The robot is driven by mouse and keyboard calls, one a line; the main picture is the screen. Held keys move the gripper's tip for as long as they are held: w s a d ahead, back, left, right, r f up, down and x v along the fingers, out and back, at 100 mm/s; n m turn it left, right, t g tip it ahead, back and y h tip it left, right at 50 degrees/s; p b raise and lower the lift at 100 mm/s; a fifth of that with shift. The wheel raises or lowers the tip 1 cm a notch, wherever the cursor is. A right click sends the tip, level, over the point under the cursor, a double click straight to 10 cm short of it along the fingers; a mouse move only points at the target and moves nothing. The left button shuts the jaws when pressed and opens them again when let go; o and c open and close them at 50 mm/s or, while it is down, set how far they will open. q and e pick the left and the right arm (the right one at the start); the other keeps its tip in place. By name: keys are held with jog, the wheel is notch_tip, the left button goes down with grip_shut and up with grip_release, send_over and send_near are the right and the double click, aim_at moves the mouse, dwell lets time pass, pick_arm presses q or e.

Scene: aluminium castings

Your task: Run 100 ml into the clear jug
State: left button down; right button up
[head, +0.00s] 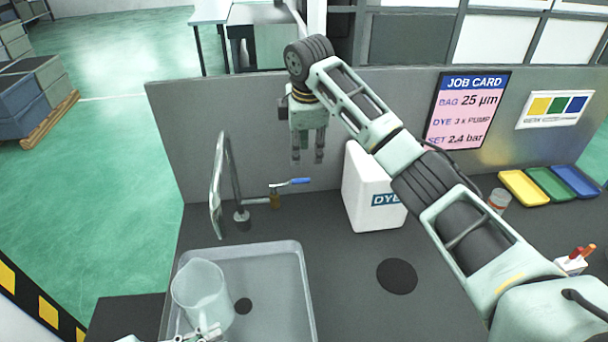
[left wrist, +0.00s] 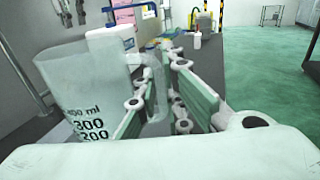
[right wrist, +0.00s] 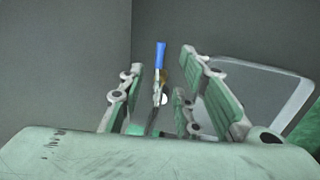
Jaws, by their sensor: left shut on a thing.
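The clear jug (head: 198,288) stands upright over the grey sink tray (head: 304,290) at the lower left of the head view. In the left wrist view its printed scale (left wrist: 85,125) shows 200, 300 and a higher ml mark; I cannot tell whether it holds liquid. My left gripper (left wrist: 155,105) is shut on the jug's handle (left wrist: 158,88). The valve's blue lever (head: 293,182) sits on a brass body (head: 275,200) beside a bent grey pipe (head: 237,180). My right gripper (head: 307,160) is open above and behind the lever, which shows between its fingers in the right wrist view (right wrist: 160,55).
A white dye container (head: 365,190) stands right of the valve. A dark disc (head: 397,276) lies on the bench. Yellow, green and blue trays (head: 550,184) and a small jar (head: 499,200) are at the right. A grey panel (head: 400,95) with a job card closes the back.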

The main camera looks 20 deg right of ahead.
aim_at(304, 179)
jog(key=f, duration=0.3)
jog(key=w+f, duration=0.1)
jog(key=f, duration=0.3)
jog(key=w+f, duration=0.1)
jog(key=f, duration=0.2)
jog(key=shift+d+f, duration=0.15)
jog(key=shift+d, duration=0.05)
jog(key=shift+c, duration=0.5)
grip_shut()
